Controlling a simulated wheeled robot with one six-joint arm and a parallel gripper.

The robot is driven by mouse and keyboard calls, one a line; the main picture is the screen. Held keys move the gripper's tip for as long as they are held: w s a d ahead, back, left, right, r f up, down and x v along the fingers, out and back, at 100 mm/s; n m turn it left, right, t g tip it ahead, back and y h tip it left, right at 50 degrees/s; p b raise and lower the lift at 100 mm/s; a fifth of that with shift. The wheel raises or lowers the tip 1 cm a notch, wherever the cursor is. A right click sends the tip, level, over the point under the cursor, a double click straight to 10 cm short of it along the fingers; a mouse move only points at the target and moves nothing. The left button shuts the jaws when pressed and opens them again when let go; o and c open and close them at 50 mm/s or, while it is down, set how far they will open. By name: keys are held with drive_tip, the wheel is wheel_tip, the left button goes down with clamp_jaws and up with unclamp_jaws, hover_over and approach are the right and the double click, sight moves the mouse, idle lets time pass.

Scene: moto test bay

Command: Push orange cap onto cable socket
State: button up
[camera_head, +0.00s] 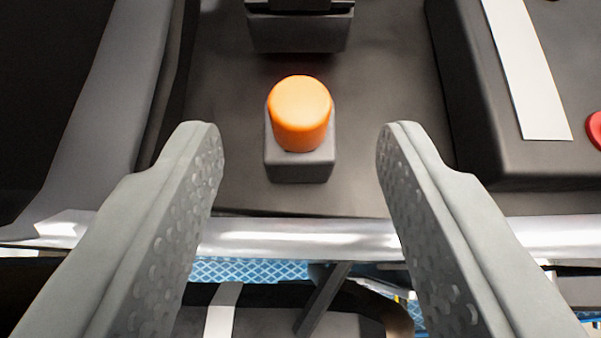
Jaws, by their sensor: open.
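The orange cap (299,112) sits upright on top of a small dark grey block (300,168), which looks like the cable socket. Whether the cap is fully seated cannot be told from this angle. My gripper (297,150) is open and empty. Its two grey, dimpled fingers stand to the left and right of the cap and block, with a clear gap on both sides. Neither finger appears to touch the cap.
Another dark block (299,32) stands just behind the cap. A raised black housing with a white strip (527,75) and a red button (595,129) is at right. A silver bar (300,239) crosses in front. A grey panel (105,100) rises at left.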

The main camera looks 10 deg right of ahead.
drive_tip(key=v, duration=1.3)
drive_tip(key=shift+s+r, duration=0.2)
drive_tip(key=shift+s, duration=0.1)
drive_tip(key=shift+a, duration=0.1)
drive_tip(key=s+a+f+t, duration=0.2)
drive_tip(key=s+a+f, duration=0.2)
drive_tip(key=s, duration=0.6)
drive_tip(key=s+a+f+n+t+y, duration=0.1)
drive_tip(key=s+a+f+t, duration=0.1)
drive_tip(key=s+a, duration=0.3)
drive_tip(key=s+a+f+n+t+y, duration=0.1)
drive_tip(key=s+a+f, duration=0.3)
drive_tip(key=s, duration=1)
drive_tip(key=shift+s+a+f+t, duration=0.3)
drive_tip(key=shift+f+t, duration=0.4)
drive_tip(key=shift+f, duration=0.15)
